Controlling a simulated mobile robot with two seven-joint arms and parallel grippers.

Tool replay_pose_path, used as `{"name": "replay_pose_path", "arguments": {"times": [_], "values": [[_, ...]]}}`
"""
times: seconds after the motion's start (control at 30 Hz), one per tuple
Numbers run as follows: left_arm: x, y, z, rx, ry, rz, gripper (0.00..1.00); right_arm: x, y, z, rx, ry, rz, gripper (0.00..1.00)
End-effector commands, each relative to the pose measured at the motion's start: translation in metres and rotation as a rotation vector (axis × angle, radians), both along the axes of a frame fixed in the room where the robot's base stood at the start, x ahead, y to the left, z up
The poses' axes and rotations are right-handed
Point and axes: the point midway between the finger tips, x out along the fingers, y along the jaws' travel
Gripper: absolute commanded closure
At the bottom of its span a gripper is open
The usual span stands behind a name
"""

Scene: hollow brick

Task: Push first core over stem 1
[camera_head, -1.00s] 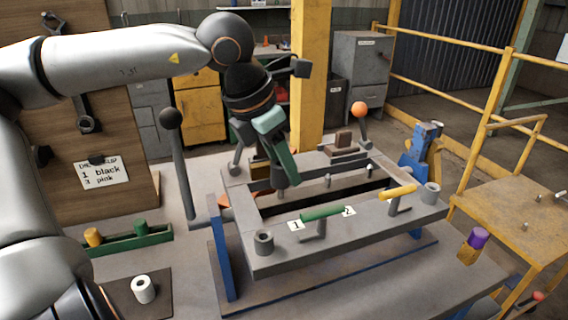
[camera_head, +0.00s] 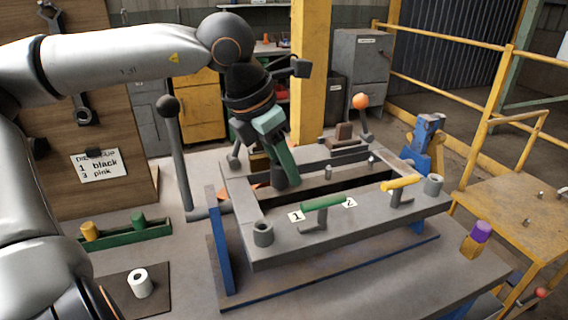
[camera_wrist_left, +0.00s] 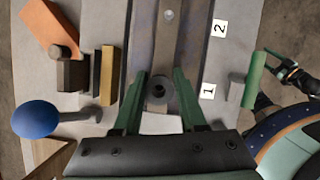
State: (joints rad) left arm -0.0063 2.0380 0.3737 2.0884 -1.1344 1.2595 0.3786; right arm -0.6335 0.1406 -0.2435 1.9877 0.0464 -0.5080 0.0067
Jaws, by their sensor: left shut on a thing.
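My left gripper (camera_head: 279,160) has green fingers and is shut on a dark core (camera_head: 285,178) at the left part of the frame's opening. In the left wrist view the gripper (camera_wrist_left: 159,92) has one finger on each side of the round core (camera_wrist_left: 158,89), whose central hole faces the camera. Stem 1, by the label "1" (camera_wrist_left: 208,91), is hidden under the core; I cannot tell how far down the core sits. A second stem (camera_head: 328,172) stands bare in the opening, and it shows in the wrist view (camera_wrist_left: 168,15).
The grey frame (camera_head: 350,232) carries a green-handled clamp (camera_head: 323,202) and a yellow-handled clamp (camera_head: 399,183). A lever with a dark knob (camera_head: 168,105) stands left of it. A white core (camera_head: 139,282) is on a dark mat at front left. A green tray (camera_head: 110,243) holds two pieces.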

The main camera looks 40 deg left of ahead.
Motion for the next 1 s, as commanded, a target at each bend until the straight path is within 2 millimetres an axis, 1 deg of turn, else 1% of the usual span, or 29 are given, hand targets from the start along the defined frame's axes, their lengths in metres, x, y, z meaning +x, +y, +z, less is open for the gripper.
{"name": "replay_pose_path", "arguments": {"times": [0.57, 0.6, 0.87, 0.9, 1.0], "values": [[-0.0001, 0.0, -0.0113, 0.0, 0.0, 0.0, 1.0, -0.0009, 0.0003, -0.0107, 0.001, 0.001, 0.0, 0.27], [0.0001, 0.0, -0.0103, 0.0, 0.0, 0.0, 0.56, -0.0011, 0.0003, -0.0098, 0.001, 0.001, 0.0, 0.27], [0.0, 0.0, -0.0102, 0.0, 0.0, 0.0, 0.27, -0.0009, 0.0004, -0.0084, 0.002, -0.001, 0.0, 0.27], [0.0, 0.0, -0.0102, 0.0, 0.0, 0.0, 0.24, -0.0009, 0.0004, -0.0084, 0.002, -0.002, 0.0, 0.27], [0.0, 0.0, -0.0102, 0.0, 0.0, 0.0, 0.24, -0.0008, 0.0004, -0.0083, 0.002, -0.002, 0.0, 0.27]]}}
